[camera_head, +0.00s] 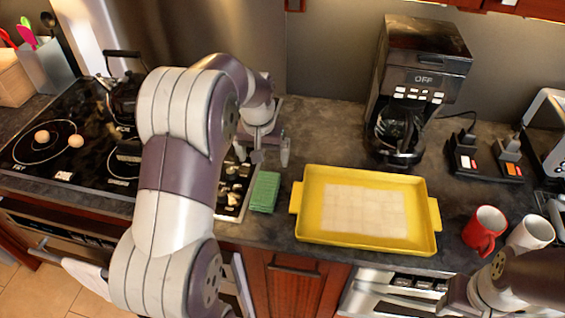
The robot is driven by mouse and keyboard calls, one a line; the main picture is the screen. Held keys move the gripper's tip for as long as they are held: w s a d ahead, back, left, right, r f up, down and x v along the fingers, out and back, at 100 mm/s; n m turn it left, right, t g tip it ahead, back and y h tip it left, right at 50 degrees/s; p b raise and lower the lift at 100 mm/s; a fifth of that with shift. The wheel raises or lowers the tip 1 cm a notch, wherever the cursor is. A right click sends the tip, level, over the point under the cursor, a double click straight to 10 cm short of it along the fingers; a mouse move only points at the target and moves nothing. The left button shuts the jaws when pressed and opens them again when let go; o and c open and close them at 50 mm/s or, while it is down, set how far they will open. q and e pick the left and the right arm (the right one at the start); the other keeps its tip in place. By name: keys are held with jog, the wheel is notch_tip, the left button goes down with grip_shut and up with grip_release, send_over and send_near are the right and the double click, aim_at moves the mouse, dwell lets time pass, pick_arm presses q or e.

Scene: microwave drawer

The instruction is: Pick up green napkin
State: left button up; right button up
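The green napkin (264,192) is a small folded stack lying on the dark counter, between the stove side and the yellow tray. My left gripper (271,153) is just behind and above the napkin, apart from it. Its two fingers are spread, with nothing seen between them. My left arm covers part of the area to the left of the napkin. My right gripper (458,298) is at the lower right, cut by the picture's bottom edge. Its fingers are not clear.
A yellow tray (309,233) lies right of the napkin. A red mug (485,230) and a white mug (530,233) stand at the right. A black coffee maker (425,60) stands behind. A black stovetop (90,165) with a kettle (122,98) is at the left.

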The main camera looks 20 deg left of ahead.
pick_arm(q)
jog(key=s+f, duration=0.1)
jog(key=s+d+f, duration=0.1)
jog(key=f, duration=0.1)
jog(key=shift+f+p, duration=0.15)
jog(key=shift+p, duration=0.25)
send_over(265, 187)
jog(key=f, duration=0.2)
jog(key=f+p, duration=0.1)
jog(key=f, duration=0.1)
jog(key=shift+s+d, duration=0.1)
jog(key=shift+s, duration=0.2)
notch_tip(265, 187, down, 4)
jog(key=shift+r+p, duration=0.1)
jog(key=shift+p, duration=0.35)
jog(key=shift+w+f, duration=0.15)
jog(key=shift+f, duration=0.05)
jog(key=c, duration=1.1)
pick_arm(e)
jog(key=r, duration=0.1)
jog(key=s+r, duration=0.1)
jog(key=r, duration=0.1)
jog(key=shift+s+d, duration=0.25)
jog(key=shift+s, duration=0.15)
